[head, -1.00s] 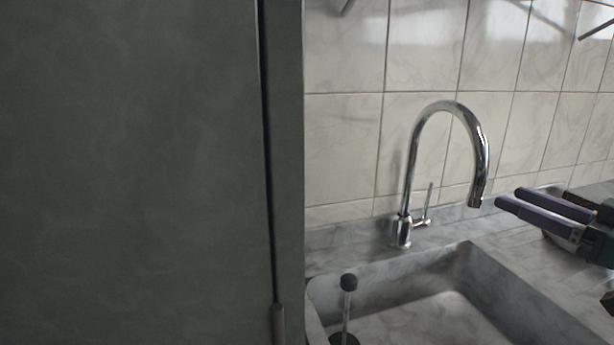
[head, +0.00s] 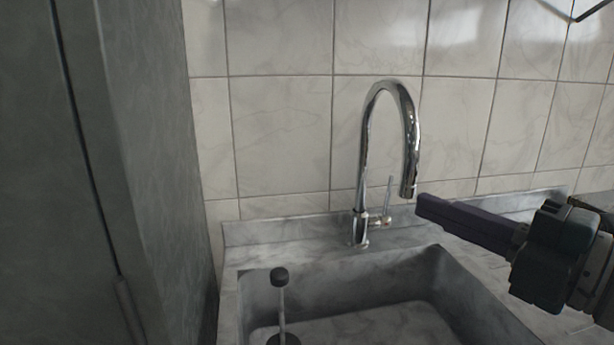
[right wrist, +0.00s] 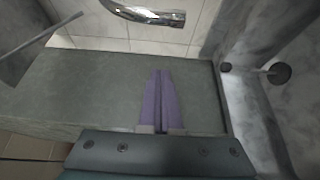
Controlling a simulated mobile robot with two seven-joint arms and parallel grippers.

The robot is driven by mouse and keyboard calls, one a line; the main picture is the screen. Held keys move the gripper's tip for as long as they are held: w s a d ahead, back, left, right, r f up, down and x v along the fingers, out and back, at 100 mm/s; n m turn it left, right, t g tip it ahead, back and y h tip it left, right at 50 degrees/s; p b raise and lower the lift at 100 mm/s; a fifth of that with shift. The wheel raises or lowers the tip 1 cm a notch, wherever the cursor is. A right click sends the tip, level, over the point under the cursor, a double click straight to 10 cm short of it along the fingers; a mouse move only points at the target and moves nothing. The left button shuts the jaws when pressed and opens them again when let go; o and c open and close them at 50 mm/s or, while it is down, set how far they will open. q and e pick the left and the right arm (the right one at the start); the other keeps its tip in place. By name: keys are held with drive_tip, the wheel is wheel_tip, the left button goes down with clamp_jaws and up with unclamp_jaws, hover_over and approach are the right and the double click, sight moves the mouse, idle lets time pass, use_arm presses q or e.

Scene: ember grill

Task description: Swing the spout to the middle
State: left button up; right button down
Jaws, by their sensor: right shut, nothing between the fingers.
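The chrome faucet stands on the ledge behind the sink. Its arched spout (head: 411,135) curves over to the right and its tip hangs down near the sink's back right. A small lever handle (head: 388,205) sits at the right of the faucet base (head: 359,230). My right gripper (head: 422,207) is shut and empty, with its purple fingers pointing left. Its tips are close to the right of the spout tip; contact cannot be told. In the right wrist view the shut fingers (right wrist: 164,75) point toward the chrome spout (right wrist: 140,13), with a visible gap. My left gripper is not in view.
The stone sink (head: 462,290) lies below the faucet. A dark-topped rod (head: 280,278) stands upright in its left part. A tall grey cabinet (head: 150,150) blocks the left side. The tiled wall (head: 280,130) is close behind the faucet.

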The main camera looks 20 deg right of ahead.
sight(410, 185)
drive_tip(key=w, duration=0.4)
drive_tip(key=w+d, duration=0.1)
drive_tip(key=w, duration=0.2)
drive_tip(key=shift+w+d, duration=0.1)
drive_tip(key=shift+d, duration=0.5)
